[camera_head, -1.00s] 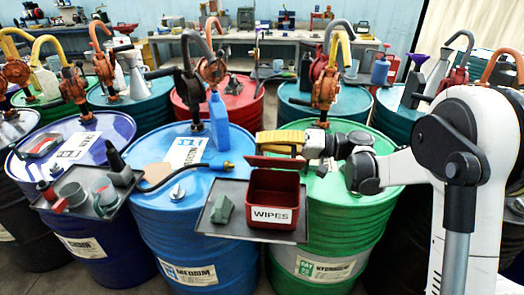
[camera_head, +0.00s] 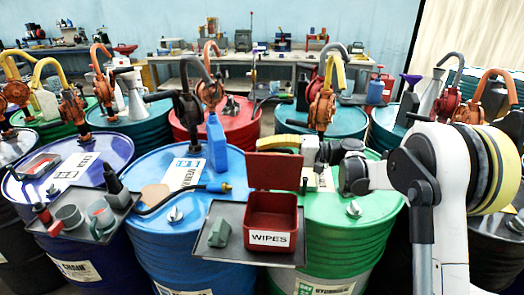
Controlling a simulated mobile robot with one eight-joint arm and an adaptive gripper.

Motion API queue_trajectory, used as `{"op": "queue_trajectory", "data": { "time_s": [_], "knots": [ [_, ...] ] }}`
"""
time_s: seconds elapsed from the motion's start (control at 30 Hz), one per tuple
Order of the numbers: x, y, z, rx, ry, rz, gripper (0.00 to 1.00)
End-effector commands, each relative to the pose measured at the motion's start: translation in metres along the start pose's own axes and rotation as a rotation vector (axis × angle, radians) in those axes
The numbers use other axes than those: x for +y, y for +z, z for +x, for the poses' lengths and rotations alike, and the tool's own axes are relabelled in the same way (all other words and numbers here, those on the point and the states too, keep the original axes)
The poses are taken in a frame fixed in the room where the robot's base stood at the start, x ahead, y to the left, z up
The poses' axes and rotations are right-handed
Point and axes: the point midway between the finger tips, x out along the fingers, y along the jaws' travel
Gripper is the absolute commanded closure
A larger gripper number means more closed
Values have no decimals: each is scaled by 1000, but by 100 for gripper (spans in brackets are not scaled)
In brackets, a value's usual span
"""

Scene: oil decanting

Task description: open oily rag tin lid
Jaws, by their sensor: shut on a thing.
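The oily rag tin is an open-topped red box (camera_head: 271,222) with a white WIPES label on its front. It sits on a dark tray between the blue and green drums. Its red lid (camera_head: 272,171) stands about upright at the tin's back edge, and the inside of the tin shows. My gripper (camera_head: 302,176) is at the lid's right edge, shut on the lid. The fingertips are small and partly hidden behind the lid, so the exact contact is hard to see.
A grey-green block (camera_head: 219,233) lies on the dark tray (camera_head: 238,212) left of the tin. A blue bottle (camera_head: 217,145) stands on the blue drum behind. Mugs and a dark bottle crowd another tray (camera_head: 112,222) at left. Hand pumps rise behind my gripper.

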Motion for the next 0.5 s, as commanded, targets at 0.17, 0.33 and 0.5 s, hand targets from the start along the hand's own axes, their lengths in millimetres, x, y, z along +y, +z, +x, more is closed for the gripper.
{"op": "queue_trajectory", "data": {
  "time_s": [0.17, 0.33, 0.5],
  "knots": [
    [-2, -1, 1, 2, -3, -1, 100],
    [-1, -1, 1, 2, -3, -1, 80],
    [-1, 0, 0, 1, -2, -1, 65]
  ]
}}
